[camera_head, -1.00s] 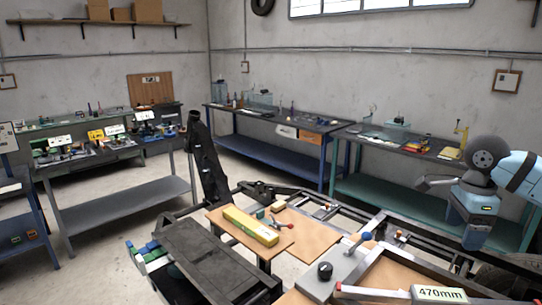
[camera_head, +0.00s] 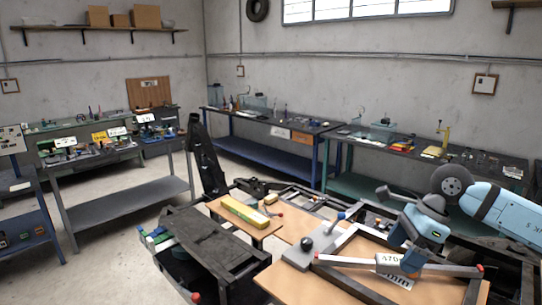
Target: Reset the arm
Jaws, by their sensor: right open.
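My right arm comes in from the right, with a light blue link and a dark round joint. My left arm and gripper are out of view.
A yellow box (camera_head: 243,212) lies on a brown board left of the gripper. A grey plate with a black knob (camera_head: 306,244) is closer. A dark bench (camera_head: 205,245) stands at left, with open floor beyond.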

